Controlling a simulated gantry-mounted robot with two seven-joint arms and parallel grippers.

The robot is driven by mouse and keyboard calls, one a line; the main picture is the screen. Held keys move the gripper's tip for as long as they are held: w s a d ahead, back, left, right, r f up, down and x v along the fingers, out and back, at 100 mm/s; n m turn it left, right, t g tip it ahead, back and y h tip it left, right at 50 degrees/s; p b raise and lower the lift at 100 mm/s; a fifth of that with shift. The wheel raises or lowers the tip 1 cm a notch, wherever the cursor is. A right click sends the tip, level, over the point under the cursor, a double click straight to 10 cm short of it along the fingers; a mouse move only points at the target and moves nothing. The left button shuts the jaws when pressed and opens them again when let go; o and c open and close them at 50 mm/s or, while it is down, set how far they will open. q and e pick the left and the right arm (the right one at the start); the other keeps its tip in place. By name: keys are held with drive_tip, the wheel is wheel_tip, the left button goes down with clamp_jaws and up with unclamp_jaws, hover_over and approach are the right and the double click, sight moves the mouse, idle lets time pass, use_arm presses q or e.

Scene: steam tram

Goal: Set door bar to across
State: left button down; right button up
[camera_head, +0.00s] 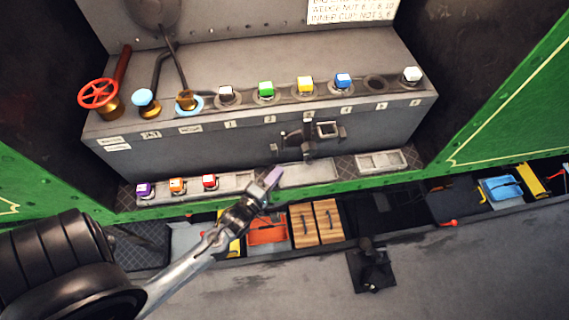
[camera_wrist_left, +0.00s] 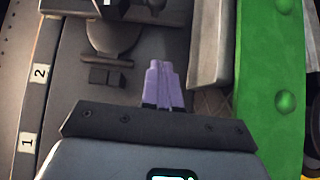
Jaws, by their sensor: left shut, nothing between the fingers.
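The dark metal fitting that looks like the door bar (camera_head: 297,134) sits on the front face of the grey box, below the labels 2 and 3. It has a short bar part and a square bracket (camera_head: 327,130) to its right. I cannot tell its exact setting. In the left wrist view, a dark rounded plate with a bar (camera_wrist_left: 108,62) across its edge shows ahead of the fingers. My left gripper (camera_head: 272,178) has purple fingertips and is below and left of the fitting, apart from it. Its fingers (camera_wrist_left: 163,85) are shut together and empty. My right gripper is not in view.
Coloured-top cups (camera_head: 265,90) line the box top, with a red handwheel (camera_head: 99,94) at left. Purple, orange and red-topped pieces (camera_head: 177,185) stand on the lower ledge. A green rail (camera_head: 340,187) runs in front. Wooden pieces (camera_head: 316,223) and tools lie below it.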

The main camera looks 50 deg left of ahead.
use_arm(q)
drive_tip(key=s, duration=0.2)
drive_tip(key=s+d, duration=0.1)
drive_tip(key=s, duration=0.2)
drive_tip(key=shift+s+f, duration=0.1)
drive_tip(key=shift+s, duration=0.1)
